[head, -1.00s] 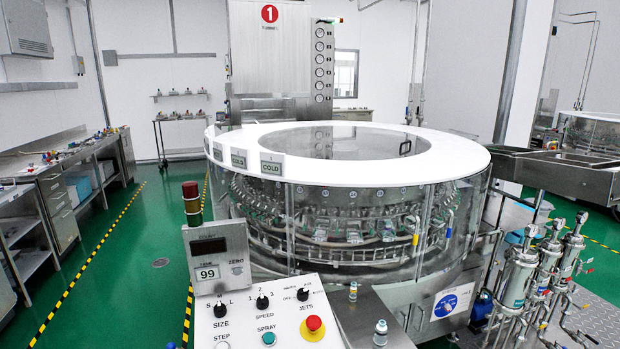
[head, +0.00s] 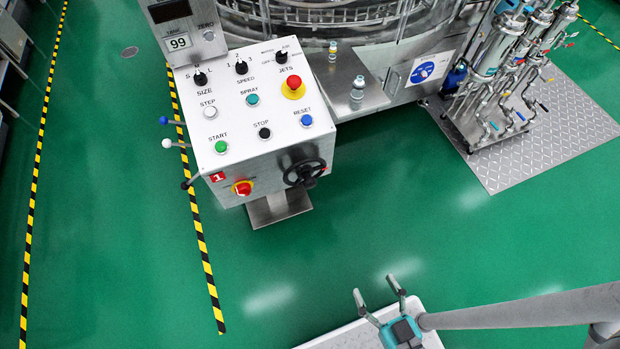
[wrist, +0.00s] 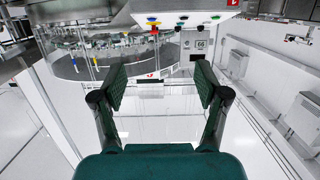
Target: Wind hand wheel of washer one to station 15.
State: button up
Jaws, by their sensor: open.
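The black hand wheel (head: 304,172) is on the lower right front of the control console (head: 240,130), which carries a red "1" plate. A counter on the console reads 99 in the head view. My gripper (head: 379,294) is open and empty at the bottom of the head view, below and to the right of the wheel and well apart from it. In the wrist view the open fingers (wrist: 160,88) have nothing between them.
The washer (head: 350,20) stands behind the console. Levers with coloured knobs (head: 165,121) stick out at the console's left side. Pump units (head: 495,70) stand at right. Green floor (head: 420,210) lies clear before the console.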

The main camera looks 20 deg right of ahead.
jog(key=w+f+t, duration=0.1)
jog(key=w+f, duration=1)
jog(key=f, duration=0.1)
jog(key=t, duration=0.1)
send_near(311, 186)
jog(key=w, duration=1.1)
grip_shut()
